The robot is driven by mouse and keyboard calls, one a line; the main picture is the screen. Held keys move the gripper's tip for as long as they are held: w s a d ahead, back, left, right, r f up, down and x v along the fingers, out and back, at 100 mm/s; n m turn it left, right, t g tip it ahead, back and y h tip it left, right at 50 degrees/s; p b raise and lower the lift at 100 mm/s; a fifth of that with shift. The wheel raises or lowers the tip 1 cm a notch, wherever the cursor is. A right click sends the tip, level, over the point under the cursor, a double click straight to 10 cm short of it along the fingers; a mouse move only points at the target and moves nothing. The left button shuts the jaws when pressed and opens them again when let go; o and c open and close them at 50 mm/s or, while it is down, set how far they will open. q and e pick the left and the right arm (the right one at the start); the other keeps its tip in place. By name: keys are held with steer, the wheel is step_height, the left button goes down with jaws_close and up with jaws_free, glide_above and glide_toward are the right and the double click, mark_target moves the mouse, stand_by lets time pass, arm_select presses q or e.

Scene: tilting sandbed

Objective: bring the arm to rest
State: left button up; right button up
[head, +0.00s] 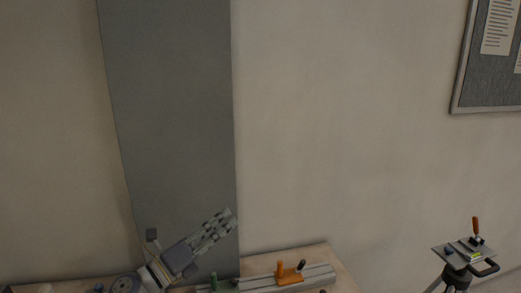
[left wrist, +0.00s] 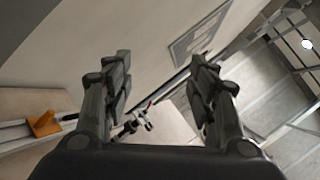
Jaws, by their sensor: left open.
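My left gripper (head: 217,226) comes in from the lower left in the head view and points up and to the right, above the bench. In the left wrist view its two fingers (left wrist: 160,88) stand apart with nothing between them in their grasp. Its arm shows only in part at the bottom edge of the head view. My right gripper is in neither view.
A wooden bench (head: 342,272) bears a metal rail (head: 318,275) with an orange block (head: 289,276) below my gripper. A tripod with a small plate (head: 455,258) stands at right. A grey panel (head: 170,120) and a noticeboard (head: 486,104) are on the wall.

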arm_select(q)
steer(key=s+a+f+n+y, duration=0.55)
steer(key=f+n+y, duration=0.3)
steer(key=n, duration=0.45)
steer(key=s+a+f+n+y, duration=0.6)
steer(key=f+n, duration=0.3)
steer(key=n, duration=0.4)
steer(key=s+f+n+g, duration=0.4)
steer(key=s+f+g, duration=0.25)
steer(key=s, duration=0.65)
steer(key=s+f+n+g, duration=0.3)
steer(key=s+f+g, duration=0.3)
steer(key=s, duration=0.7)
step_height(320, 180, down, 36)
steer(key=s+b, duration=0.1)
steer(key=b, duration=1)
steer(key=s+a+f+b, duration=0.1)
steer(key=s+f+b, duration=0.3)
steer(key=s+f, duration=0.4)
steer(key=s+a+f+g+b, duration=0.1)
steer(key=s+f+b, duration=0.3)
steer(key=s+f, duration=0.5)
step_height(320, 180, down, 9)
steer(key=shift+a+r+b, duration=0.15)
steer(key=shift+a+b, duration=0.1)
steer(key=shift+b, duration=0.05)
